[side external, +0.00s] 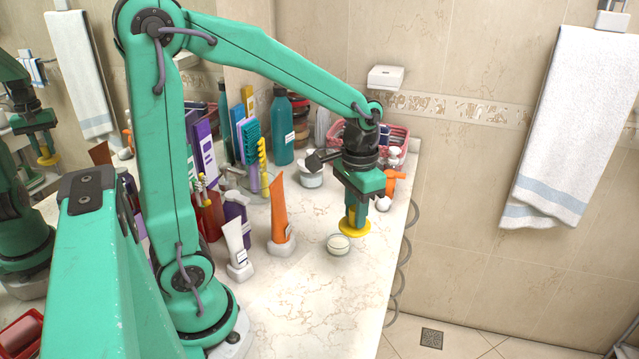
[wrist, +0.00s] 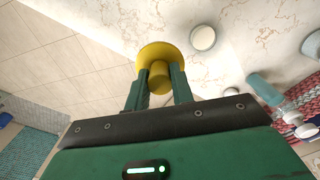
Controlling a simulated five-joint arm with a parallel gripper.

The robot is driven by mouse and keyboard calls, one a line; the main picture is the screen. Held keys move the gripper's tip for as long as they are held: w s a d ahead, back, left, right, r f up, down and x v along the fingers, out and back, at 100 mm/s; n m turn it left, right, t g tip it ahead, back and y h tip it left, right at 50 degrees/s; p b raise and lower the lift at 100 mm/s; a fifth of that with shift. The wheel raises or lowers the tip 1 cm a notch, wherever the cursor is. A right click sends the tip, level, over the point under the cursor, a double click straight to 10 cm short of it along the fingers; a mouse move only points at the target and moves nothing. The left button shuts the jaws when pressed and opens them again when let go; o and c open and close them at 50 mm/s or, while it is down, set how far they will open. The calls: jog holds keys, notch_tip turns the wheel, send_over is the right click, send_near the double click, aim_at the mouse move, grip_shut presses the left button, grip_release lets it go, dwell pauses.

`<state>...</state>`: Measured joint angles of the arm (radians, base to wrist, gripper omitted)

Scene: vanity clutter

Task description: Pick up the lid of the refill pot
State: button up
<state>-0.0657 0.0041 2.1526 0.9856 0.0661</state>
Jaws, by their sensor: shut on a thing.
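The lid (side external: 355,227) is a yellow disc with a raised knob. My gripper (side external: 356,208) points down and is shut on the knob. In the wrist view the lid (wrist: 157,53) shows beyond my gripper (wrist: 160,82), its knob between the two green fingers. Whether the lid touches the counter or hangs just above it, I cannot tell. A small round pot (side external: 338,244) with pale contents, likely the refill pot, stands open on the counter, in front and left of the lid. The pot (wrist: 203,38) is right of the lid in the wrist view.
An orange tube (side external: 279,210) and a white tube (side external: 236,243) stand left on the marble counter (side external: 310,300). A white jar (side external: 311,175) and a pink basket (side external: 398,137) are behind. The counter's right edge is close to the lid. The front counter is clear.

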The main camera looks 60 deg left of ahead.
jog(key=shift+s+d+r, duration=0.2)
jog(key=shift+d+r, duration=0.35)
jog(key=shift+d, duration=0.35)
